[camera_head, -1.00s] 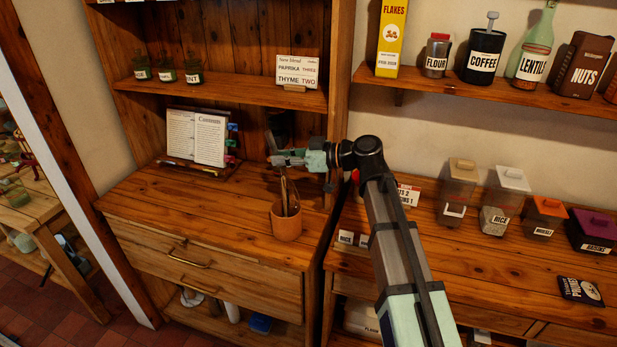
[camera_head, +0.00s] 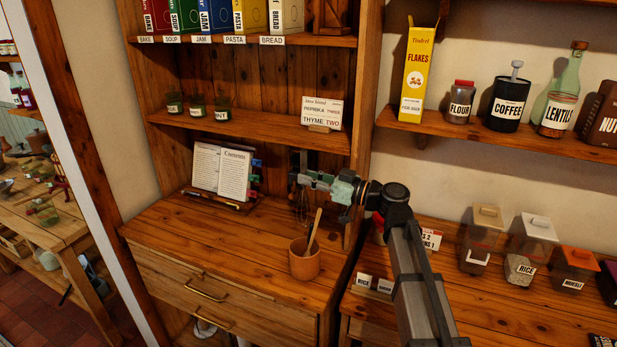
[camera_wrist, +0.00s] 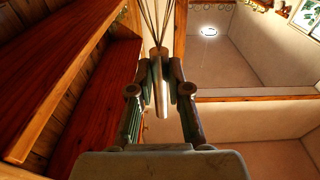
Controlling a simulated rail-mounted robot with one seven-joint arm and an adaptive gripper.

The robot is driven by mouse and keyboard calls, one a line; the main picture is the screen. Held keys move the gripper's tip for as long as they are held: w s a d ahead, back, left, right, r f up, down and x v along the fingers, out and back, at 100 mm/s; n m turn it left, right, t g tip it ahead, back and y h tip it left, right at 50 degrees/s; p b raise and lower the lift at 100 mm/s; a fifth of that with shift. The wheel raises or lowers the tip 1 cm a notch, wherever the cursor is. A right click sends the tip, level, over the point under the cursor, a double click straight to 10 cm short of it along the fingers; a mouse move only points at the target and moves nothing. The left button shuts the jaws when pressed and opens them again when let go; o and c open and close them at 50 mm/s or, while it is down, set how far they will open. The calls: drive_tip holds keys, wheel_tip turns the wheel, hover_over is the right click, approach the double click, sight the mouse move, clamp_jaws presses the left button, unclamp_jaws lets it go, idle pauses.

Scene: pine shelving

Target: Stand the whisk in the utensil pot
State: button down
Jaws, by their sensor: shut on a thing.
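The whisk shows in the wrist view with its pale handle (camera_wrist: 160,85) between the two fingers of my gripper (camera_wrist: 160,82) and its wires running to the top edge. In the head view my gripper (camera_head: 305,178) is shut on the handle, and the whisk's thin wires (camera_head: 303,207) hang below it. The terracotta utensil pot (camera_head: 304,265) stands on the wooden cabinet top. A wooden utensil (camera_head: 315,231) leans in it to the right. The wires appear above the pot's rim and apart from it; their exact depth relative to the pot is unclear.
An open book on a stand (camera_head: 221,172) is at the left rear of the cabinet top (camera_head: 215,238). A shelf (camera_head: 245,129) with small jars (camera_head: 222,109) and a sign card (camera_head: 321,112) is above. A wooden upright (camera_head: 366,120) is close to my arm.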

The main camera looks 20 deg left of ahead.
drive_tip(key=shift+f, duration=2.9)
wheel_tip(320, 180, down, 11)
drive_tip(key=b, duration=1.2)
drive_tip(key=shift+r+b, duration=0.15)
drive_tip(key=shift+b, duration=0.25)
drive_tip(key=c, duration=1)
unclamp_jaws()
drive_tip(key=shift+c, duration=0.2)
drive_tip(key=shift+d, duration=0.1)
drive_tip(key=s+d, duration=0.1)
drive_tip(key=d, duration=1)
drive_tip(key=shift+d+f, duration=0.35)
drive_tip(key=shift+f, duration=0.05)
drive_tip(key=shift+s, duration=0.1)
